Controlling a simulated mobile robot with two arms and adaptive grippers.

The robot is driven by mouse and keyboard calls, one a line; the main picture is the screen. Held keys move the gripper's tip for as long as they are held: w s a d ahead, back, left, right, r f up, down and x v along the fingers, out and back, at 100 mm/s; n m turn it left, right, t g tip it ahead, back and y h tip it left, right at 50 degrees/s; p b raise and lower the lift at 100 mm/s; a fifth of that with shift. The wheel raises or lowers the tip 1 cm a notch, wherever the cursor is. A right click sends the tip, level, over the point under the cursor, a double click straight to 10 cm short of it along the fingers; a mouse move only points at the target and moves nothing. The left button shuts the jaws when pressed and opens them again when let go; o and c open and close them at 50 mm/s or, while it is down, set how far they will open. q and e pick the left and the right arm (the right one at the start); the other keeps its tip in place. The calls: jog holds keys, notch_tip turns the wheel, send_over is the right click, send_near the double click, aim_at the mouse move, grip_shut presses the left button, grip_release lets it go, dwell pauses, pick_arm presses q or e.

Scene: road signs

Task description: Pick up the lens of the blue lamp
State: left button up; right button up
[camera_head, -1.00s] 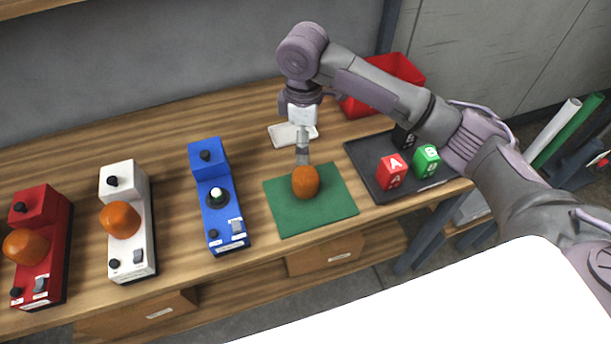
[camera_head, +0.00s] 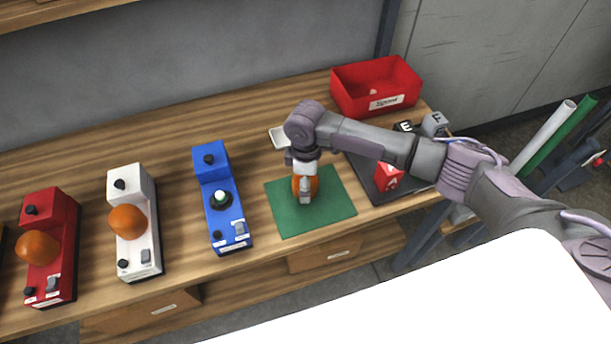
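The blue lamp (camera_head: 211,166) stands left of the green mat (camera_head: 334,213), its bulb (camera_head: 221,197) bare on top. An orange lens (camera_head: 313,188) rests on the green mat, partly hidden behind my gripper. My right gripper (camera_head: 305,193) points down over the lens, with its fingers in front of it. The view does not show clearly whether its fingers are apart or closed on the lens. My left gripper is out of view.
White (camera_head: 147,188) and red (camera_head: 63,216) lamps carry orange lenses at left. A red bin (camera_head: 376,86) is at the back. A dark tray (camera_head: 419,187) with lettered blocks lies right of the mat, partly under my arm. A pale pad (camera_head: 278,138) lies behind the mat.

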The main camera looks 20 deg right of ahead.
jog(key=shift+f, duration=0.1)
jog(key=c, duration=1.1)
jog(key=shift+c, duration=0.2)
